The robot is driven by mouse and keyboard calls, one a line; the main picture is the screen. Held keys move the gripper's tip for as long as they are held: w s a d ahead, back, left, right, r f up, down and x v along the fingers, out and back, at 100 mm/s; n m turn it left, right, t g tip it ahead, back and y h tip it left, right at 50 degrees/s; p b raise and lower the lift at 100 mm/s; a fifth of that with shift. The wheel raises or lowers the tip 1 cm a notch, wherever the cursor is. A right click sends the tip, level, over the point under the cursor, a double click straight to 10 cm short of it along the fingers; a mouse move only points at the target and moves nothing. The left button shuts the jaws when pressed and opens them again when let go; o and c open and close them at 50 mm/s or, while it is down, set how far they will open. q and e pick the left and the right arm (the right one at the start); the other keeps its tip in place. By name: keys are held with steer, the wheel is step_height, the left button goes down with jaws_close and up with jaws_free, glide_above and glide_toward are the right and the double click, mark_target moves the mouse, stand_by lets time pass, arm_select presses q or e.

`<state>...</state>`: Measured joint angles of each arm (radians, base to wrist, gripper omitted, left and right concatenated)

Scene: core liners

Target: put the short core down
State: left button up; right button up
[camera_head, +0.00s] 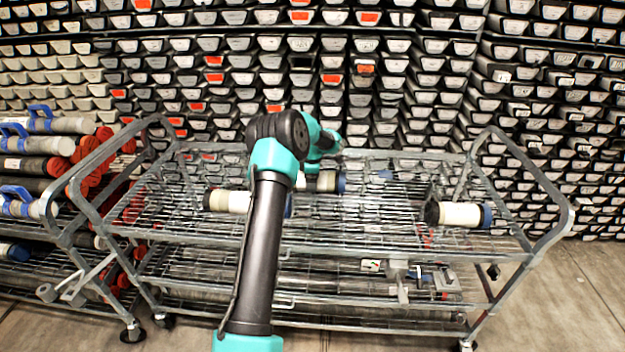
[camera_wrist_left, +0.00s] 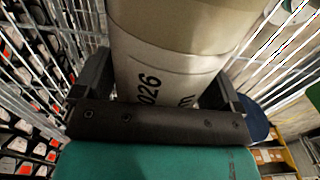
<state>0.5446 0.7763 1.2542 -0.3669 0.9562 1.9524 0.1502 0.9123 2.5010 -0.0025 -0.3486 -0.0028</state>
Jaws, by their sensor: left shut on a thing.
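My left gripper (camera_wrist_left: 165,105) is shut around a cream core (camera_wrist_left: 180,40) with a white band marked "026". Its dark fingers lie on both sides of the core, and its far ends are out of the left wrist view. In the head view my left arm rises up the middle and reaches over the cart; its fingers are hidden. A middle core (camera_head: 327,182) with a blue end lies beneath the teal wrist, partly hidden; I cannot tell for sure that it is the held one. My right gripper is not in view.
A wire cart (camera_head: 380,230) has a cream core (camera_head: 228,201) at left and another cream core (camera_head: 460,214) with dark and blue ends at right. Metal fittings (camera_head: 400,280) lie on a lower shelf. Capped tubes (camera_head: 40,145) are stacked at far left. Core trays fill the back wall.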

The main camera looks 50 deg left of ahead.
arm_select(q)
steer(key=o, duration=1.6)
steer(key=shift+f, duration=0.1)
step_height(320, 180, up, 12)
steer(key=shift+r, duration=0.15)
